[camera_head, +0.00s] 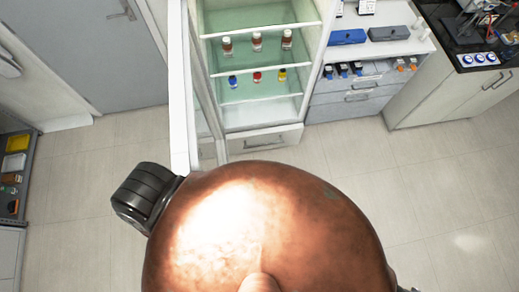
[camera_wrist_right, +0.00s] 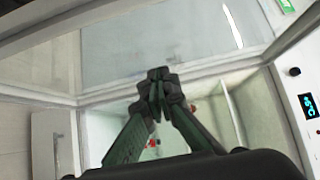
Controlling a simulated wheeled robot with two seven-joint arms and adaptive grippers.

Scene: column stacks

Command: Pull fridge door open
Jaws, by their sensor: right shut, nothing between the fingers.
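The fridge (camera_head: 316,70) stands at the top middle of the head view, its shelves in plain sight. Its door (camera_head: 180,105) stands swung out at the left side of the opening, seen nearly edge-on. My right gripper (camera_wrist_right: 157,78) shows in the right wrist view with its fingertips together and nothing between them. It is in front of a pale framed glass panel (camera_wrist_right: 160,52); whether it touches the frame I cannot tell. The door's handle cannot be made out. My left gripper is not in view.
Brown bottles (camera_head: 257,41) and small coloured-label bottles (camera_head: 257,77) stand on the fridge shelves. The floor (camera_head: 430,165) at right is clear. A large brown rounded shape hides the lower middle.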

